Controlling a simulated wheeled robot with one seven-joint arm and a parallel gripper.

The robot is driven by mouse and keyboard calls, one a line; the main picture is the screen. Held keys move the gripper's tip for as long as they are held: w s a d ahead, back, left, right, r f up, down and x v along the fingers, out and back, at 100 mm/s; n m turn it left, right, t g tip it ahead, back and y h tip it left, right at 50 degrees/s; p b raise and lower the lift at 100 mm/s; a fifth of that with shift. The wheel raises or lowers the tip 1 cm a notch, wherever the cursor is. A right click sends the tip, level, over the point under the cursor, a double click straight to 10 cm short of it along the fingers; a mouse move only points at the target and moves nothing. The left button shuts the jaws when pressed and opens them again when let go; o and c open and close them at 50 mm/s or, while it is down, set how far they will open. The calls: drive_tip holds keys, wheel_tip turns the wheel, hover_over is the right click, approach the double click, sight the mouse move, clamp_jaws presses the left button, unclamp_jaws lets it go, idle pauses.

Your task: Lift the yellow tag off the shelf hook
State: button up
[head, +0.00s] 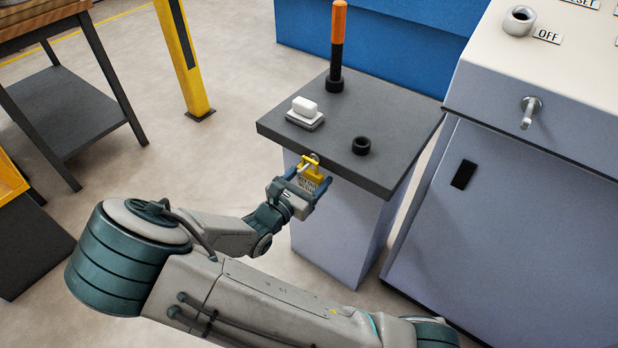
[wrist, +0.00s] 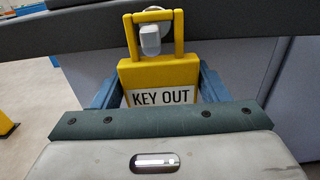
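The yellow tag (wrist: 158,75) is a block with a loop handle and a white label reading KEY OUT. It hangs at the front edge of the dark shelf top, and it also shows in the head view (head: 312,172). The pale shelf hook (wrist: 151,38) pokes through the handle loop. My gripper (head: 308,180) is open, its blue fingers on either side of the tag. In the wrist view, my gripper (wrist: 158,85) faces the label, with the fingers left and right of the tag's body. The lower part of the tag is hidden behind the gripper body.
The dark shelf top (head: 385,120) carries a white block on a small base (head: 305,110), an orange-and-black post (head: 337,50) and a black ring (head: 361,146). A grey console (head: 520,130) with a protruding peg (head: 530,110) stands close on the right.

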drive_tip(key=c, duration=0.7)
drive_tip(key=shift+r, duration=0.1)
drive_tip(key=shift+c, duration=0.3)
drive_tip(key=shift+r+p, duration=0.5)
drive_tip(key=shift+p, duration=0.3)
drive_tip(key=shift+s+a, duration=0.1)
drive_tip(key=shift+r+p+v, duration=0.2)
drive_tip(key=shift+p+v, duration=0.5)
drive_tip(key=shift+v, duration=0.65)
drive_tip(key=shift+r+p+v, duration=0.2)
drive_tip(key=shift+p+v, duration=0.45)
drive_tip(key=shift+v, duration=0.7)
drive_tip(key=p, duration=0.2)
approach(308, 174)
drive_tip(key=shift+s+a, duration=0.3)
